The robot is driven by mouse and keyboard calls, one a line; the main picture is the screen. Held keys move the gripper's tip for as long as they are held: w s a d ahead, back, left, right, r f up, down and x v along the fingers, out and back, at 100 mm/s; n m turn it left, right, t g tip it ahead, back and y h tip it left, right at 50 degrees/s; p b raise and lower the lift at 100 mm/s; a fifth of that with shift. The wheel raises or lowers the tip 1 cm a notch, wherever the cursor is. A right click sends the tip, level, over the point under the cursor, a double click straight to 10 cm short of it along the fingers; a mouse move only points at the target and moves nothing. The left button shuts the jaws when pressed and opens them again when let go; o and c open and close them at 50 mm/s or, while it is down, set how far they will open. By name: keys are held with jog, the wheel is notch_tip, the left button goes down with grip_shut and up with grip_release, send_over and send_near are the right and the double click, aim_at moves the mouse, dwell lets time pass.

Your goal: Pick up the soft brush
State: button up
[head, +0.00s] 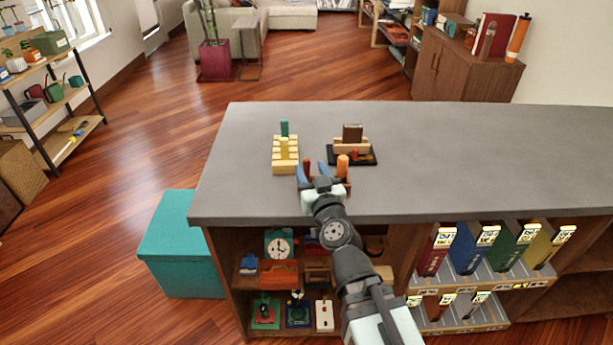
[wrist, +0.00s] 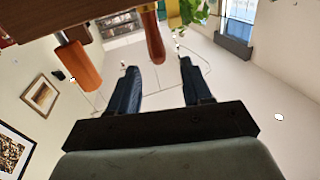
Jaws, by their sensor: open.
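My gripper (head: 311,171) is over the front part of the grey counter, its two blue fingers apart. In the wrist view my gripper (wrist: 158,68) is open and nothing is between its fingers. A reddish-brown handle (wrist: 153,38) lies beyond the fingertips, roughly in line with the gap. In the head view this brown handle (head: 307,164) shows between the fingers. A thicker orange handle (head: 342,164) stands to the right of the gripper; it is also in the wrist view (wrist: 78,66). I see no bristles, so I cannot tell which handle is the soft brush.
A pale wooden block set (head: 285,166) with yellow and green parts stands left of the gripper. A black tray (head: 368,160) with wooden pieces lies behind it. The countertop (head: 480,160) is clear to the right.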

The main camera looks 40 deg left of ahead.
aim_at(308, 167)
jog(key=shift+w+f+n+g, duration=0.15)
jog(key=shift+f+n+g, duration=0.2)
jog(key=shift+f, duration=0.25)
jog(key=shift+x, duration=2.45)
jog(key=shift+c, duration=0.3)
grip_shut()
